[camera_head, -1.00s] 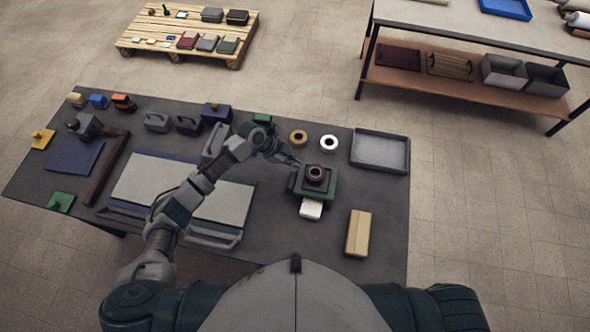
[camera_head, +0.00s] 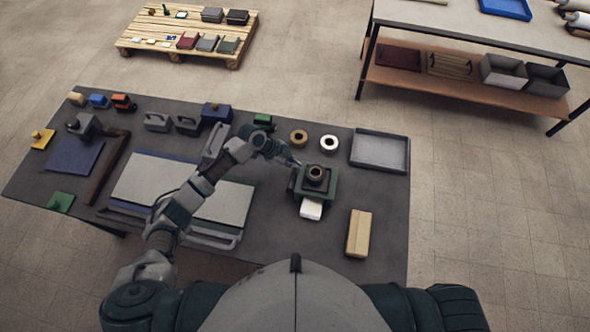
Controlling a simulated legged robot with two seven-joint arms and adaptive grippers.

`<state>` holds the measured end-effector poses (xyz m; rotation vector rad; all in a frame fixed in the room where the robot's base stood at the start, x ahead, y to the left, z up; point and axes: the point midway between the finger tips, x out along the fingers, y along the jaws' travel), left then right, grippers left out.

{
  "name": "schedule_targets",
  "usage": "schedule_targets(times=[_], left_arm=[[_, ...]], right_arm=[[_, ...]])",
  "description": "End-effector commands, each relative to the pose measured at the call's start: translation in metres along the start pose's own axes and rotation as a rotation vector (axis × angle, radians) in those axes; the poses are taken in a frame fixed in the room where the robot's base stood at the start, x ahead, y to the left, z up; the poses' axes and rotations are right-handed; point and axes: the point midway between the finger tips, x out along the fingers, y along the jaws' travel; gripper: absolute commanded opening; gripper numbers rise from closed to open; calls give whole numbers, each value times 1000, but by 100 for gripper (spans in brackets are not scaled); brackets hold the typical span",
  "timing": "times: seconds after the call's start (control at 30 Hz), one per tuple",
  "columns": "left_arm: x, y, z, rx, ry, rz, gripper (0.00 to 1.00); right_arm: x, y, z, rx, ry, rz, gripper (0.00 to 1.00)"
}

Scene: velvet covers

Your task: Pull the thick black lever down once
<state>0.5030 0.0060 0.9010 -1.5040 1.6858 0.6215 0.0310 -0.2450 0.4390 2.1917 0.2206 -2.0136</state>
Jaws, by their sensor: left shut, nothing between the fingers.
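My left gripper (camera_head: 295,162) is shut and empty. It is at the upper left corner of a green device (camera_head: 328,188) with a dark, tan-ringed roll (camera_head: 316,173) on top and a white piece (camera_head: 311,209) at its front. I cannot tell whether the fingertips touch it. A small dark part at its left side (camera_head: 292,182), just below the fingertips, may be the thick black lever; it is too small to be sure. A long dark bar (camera_head: 108,168) also lies at the table's left. My right gripper is not in view.
The dark table (camera_head: 290,245) holds a large grey board (camera_head: 158,180) under my left arm, two rings (camera_head: 329,143), a grey tray (camera_head: 380,152) and a tan block (camera_head: 359,233). Several small blocks line the back left. The table is clear between the device and the tan block.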

Motion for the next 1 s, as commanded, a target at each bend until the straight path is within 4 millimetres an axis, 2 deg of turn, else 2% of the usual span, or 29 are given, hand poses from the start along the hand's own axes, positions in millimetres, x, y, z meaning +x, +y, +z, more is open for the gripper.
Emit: schedule_targets(times=[1.0], left_arm=[[10,7,8,-4,-5,9,0]], right_arm=[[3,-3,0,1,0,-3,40]])
